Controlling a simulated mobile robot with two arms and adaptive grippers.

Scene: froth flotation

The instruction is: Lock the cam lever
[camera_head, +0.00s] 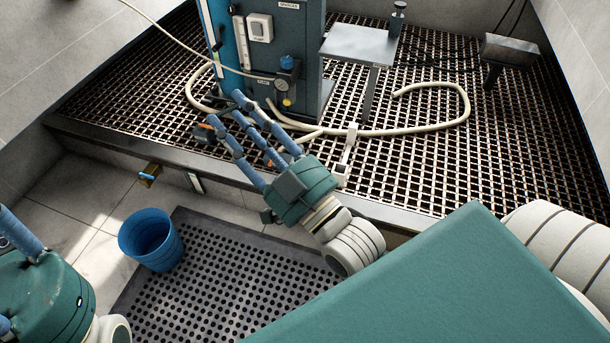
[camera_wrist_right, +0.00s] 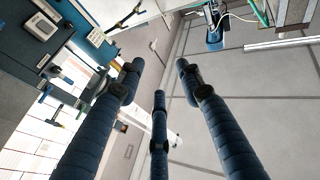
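I cannot pick out the cam lever for certain. Small orange parts (camera_head: 279,158) show low at the front of the blue cabinet, partly behind the fingers of my right gripper (camera_head: 226,112). That gripper reaches over the grating's front edge towards the cabinet's foot. In the right wrist view its three blue fingers (camera_wrist_right: 158,70) are spread, with nothing visible held between them. A cream hose (camera_head: 430,126) lies looped on the grating and passes behind these fingers. My left gripper (camera_head: 18,235) is cut off at the left edge; its fingertips are out of frame.
The blue cabinet (camera_head: 290,45) stands on the raised grating (camera_head: 440,165), with a gauge (camera_head: 282,85) on its front. A grey stand (camera_head: 360,45) is right of it. A blue bucket (camera_head: 150,240) stands by a black perforated mat (camera_head: 225,285) on the lower floor.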

